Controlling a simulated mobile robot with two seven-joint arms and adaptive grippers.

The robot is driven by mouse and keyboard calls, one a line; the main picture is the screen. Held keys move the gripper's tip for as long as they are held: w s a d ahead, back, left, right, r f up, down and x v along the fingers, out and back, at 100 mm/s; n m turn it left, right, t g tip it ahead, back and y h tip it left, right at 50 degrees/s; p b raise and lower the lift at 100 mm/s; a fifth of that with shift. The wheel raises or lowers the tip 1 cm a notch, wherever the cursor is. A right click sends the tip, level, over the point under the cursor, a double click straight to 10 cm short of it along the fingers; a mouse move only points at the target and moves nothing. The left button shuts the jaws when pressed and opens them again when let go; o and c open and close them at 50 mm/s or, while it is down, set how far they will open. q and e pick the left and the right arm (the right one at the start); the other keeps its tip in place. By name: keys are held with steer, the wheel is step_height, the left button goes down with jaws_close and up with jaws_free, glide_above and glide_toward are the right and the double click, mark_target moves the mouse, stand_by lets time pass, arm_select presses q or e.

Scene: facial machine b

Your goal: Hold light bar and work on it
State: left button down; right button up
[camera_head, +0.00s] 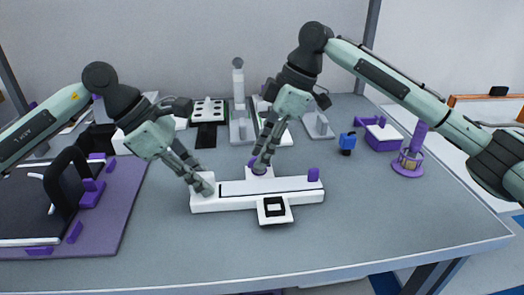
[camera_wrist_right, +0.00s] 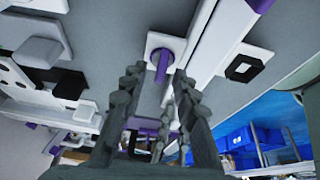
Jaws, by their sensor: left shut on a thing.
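The light bar (camera_head: 235,188), long and white with a black strip, lies on the grey table. A purple block stands at its right end. My left gripper (camera_head: 203,187) is shut on the bar's left end. My right gripper (camera_head: 261,165) points down at a small white-based piece with a purple peg behind the bar's middle. In the right wrist view, the peg (camera_wrist_right: 161,66) shows between and beyond the parted fingertips of the right gripper (camera_wrist_right: 158,85), with no clear contact. The bar (camera_wrist_right: 216,38) runs beside it there.
A white piece with a black square (camera_head: 273,209) sits at the bar's front. A purple mat (camera_head: 110,215) with a black-handled part lies left. White fixtures stand behind. A blue block (camera_head: 347,144), a purple box (camera_head: 384,138) and a purple-based tool (camera_head: 408,165) stand right. The front table is clear.

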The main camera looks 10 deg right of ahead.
steer(key=shift+a+f, duration=0.1)
steer(key=shift+f, duration=0.05)
steer(key=shift+c, duration=0.3)
jaws_close()
